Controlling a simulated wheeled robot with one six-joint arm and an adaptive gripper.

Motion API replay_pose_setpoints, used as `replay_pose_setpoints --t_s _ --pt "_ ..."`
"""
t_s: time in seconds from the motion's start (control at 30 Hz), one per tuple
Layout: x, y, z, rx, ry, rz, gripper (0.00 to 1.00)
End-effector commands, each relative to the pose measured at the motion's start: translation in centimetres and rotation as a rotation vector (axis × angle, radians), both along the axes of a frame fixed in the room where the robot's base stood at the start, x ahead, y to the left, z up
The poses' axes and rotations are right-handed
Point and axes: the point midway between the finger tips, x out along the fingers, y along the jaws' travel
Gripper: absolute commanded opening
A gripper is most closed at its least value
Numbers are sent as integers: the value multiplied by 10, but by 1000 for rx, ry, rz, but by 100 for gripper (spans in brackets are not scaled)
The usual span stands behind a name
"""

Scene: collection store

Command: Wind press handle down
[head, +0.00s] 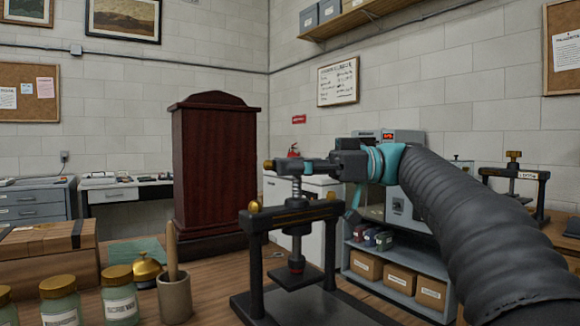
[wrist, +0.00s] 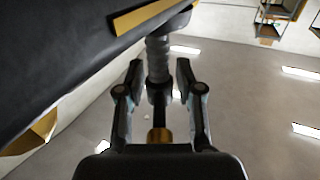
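The press (head: 300,215) stands on the wooden bench in the head view, a dark frame with a vertical screw and a plate low under it. Its handle is a dark bar across the screw top, with a brass knob (head: 268,165) at the left end. My gripper (head: 312,166) reaches in from the right at handle height. In the wrist view the two fingers (wrist: 158,78) stand apart on either side of the screw (wrist: 158,60) and the handle. A brass knob (wrist: 160,135) lies between them near the palm. Gaps show on both sides; contact is not visible.
Several jars (head: 119,295), a brass bell (head: 146,268) and a cup with a wooden pestle (head: 174,297) stand left of the press. A wooden box (head: 45,250) is further left. A tall dark cabinet (head: 215,170) stands behind. Another press (head: 513,175) is at the right.

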Motion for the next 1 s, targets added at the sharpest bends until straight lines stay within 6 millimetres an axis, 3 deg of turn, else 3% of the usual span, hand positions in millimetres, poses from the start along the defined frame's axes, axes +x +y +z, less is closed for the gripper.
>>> replay_pose_setpoints --t_s 0.03,0.1,0.57,1.0 --pt "0 0 0 0 0 0 16" --pt "0 0 0 0 0 0 0" --pt "0 0 -4 0 -3 -72 0" --pt "2 0 -7 1 -6 -432 0"
